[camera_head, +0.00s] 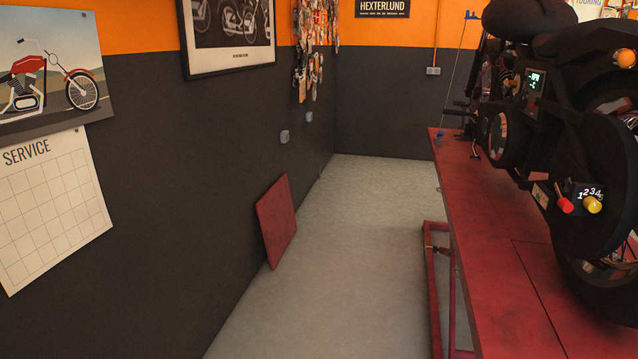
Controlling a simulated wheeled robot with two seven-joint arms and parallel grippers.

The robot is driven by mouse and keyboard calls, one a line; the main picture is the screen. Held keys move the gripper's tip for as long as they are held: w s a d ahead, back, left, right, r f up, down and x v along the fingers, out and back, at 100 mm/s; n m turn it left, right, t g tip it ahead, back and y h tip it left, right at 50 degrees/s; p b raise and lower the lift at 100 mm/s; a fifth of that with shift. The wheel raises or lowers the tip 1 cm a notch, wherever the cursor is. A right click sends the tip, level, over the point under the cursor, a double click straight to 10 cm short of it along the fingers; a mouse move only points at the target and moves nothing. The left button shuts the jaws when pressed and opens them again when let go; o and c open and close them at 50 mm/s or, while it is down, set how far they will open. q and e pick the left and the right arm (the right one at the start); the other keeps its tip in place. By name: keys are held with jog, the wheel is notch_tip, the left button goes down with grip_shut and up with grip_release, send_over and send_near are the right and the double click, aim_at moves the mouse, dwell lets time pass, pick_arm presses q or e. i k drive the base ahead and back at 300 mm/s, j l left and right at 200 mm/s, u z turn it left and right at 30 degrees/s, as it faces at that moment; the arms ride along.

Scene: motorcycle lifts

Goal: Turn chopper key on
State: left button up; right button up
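A dark motorcycle (560,110) stands on a red lift at the right and is cut off by the right edge. On its side is a small box with a lit green display (533,84). Lower down is a panel marked with numbers (588,192), with a red knob (565,205) and a yellow knob (593,205). I cannot make out a key on the motorcycle; it may be hidden or too small to tell. Neither of my grippers shows in the head view.
The red lift platform (500,240) runs along the right, with its frame (434,290) below. A red panel (276,221) leans on the dark left wall. The grey floor (330,270) between wall and lift is clear. A service calendar (50,205) hangs at the left.

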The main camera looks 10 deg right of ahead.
aim_at(517, 98)
jog(key=i+j+z, duration=0.1)
jog(key=z, duration=0.3)
jog(key=i+j+z, duration=0.2)
jog(key=z, duration=0.15)
jog(key=i+j+z, duration=0.2)
jog(key=z, duration=0.2)
jog(key=i+j+z, duration=0.1)
jog(key=j+z, duration=0.25)
jog(key=i+j+z, duration=0.2)
jog(key=j, duration=0.15)
jog(key=i+j+z, duration=0.2)
jog(key=j, duration=0.15)
jog(key=j+z, duration=0.1)
jog(key=z, duration=0.55)
jog(key=i+j+z, duration=0.15)
jog(key=j+z, duration=0.15)
jog(key=j, duration=0.2)
jog(key=i+j+z, duration=0.1)
jog(key=j+z, duration=0.15)
jog(key=j, duration=0.3)
jog(key=i+j, duration=0.1)
jog(key=j, duration=0.7)
jog(key=i+j+z, duration=0.15)
jog(key=j, duration=0.6)
